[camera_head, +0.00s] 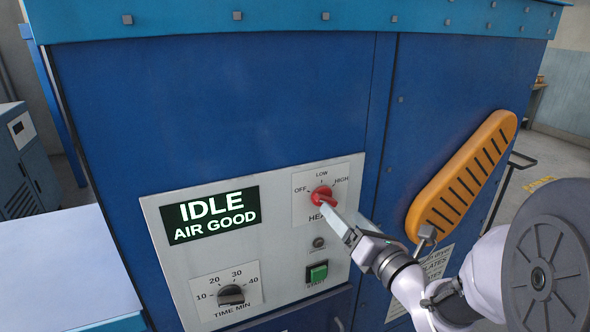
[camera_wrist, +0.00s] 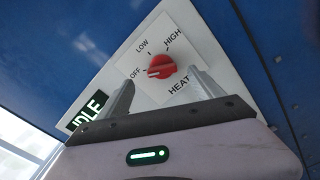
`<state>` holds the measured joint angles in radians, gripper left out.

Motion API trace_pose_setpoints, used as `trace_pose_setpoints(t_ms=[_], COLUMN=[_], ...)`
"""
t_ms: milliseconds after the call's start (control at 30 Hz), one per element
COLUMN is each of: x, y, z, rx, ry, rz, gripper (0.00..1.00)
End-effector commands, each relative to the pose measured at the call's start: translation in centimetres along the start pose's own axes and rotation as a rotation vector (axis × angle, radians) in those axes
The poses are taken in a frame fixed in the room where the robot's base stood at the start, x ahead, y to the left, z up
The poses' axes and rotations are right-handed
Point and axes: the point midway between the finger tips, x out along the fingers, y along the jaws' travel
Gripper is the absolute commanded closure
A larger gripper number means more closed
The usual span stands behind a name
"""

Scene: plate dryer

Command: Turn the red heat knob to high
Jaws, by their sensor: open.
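The red heat knob (camera_head: 321,194) sits on a white plate marked OFF, LOW and HIGH on the dryer's control panel. In the wrist view the knob (camera_wrist: 163,67) has a pale mark on its left side, towards OFF. My gripper (camera_head: 328,208) reaches in from the lower right, its fingertips close to the knob. In the wrist view my gripper (camera_wrist: 160,80) is open, with one finger left of and below the knob and the other just to its right. I cannot tell whether either finger touches it.
The display (camera_head: 210,215) reads IDLE, AIR GOOD. Below are a black time knob (camera_head: 231,295) and a green start button (camera_head: 317,272). An orange slotted guard (camera_head: 463,178) stands out to the right, near my arm. A pale table (camera_head: 60,265) is at the left.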

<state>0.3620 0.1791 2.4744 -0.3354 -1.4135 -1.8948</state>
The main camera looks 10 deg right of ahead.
Motion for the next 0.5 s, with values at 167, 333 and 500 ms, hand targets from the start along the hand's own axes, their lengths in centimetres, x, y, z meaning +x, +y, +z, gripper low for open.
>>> trace_pose_setpoints(t_ms=[167, 333, 500], x=[4.5, 6.8, 7.4], y=[-0.1, -0.1, -0.2], z=[-0.4, -0.3, -0.3], rx=[0.000, 0.001, 0.000], ry=[0.000, -0.002, -0.003], rz=[0.002, 0.001, 0.000], gripper=[0.24, 0.24, 0.24])
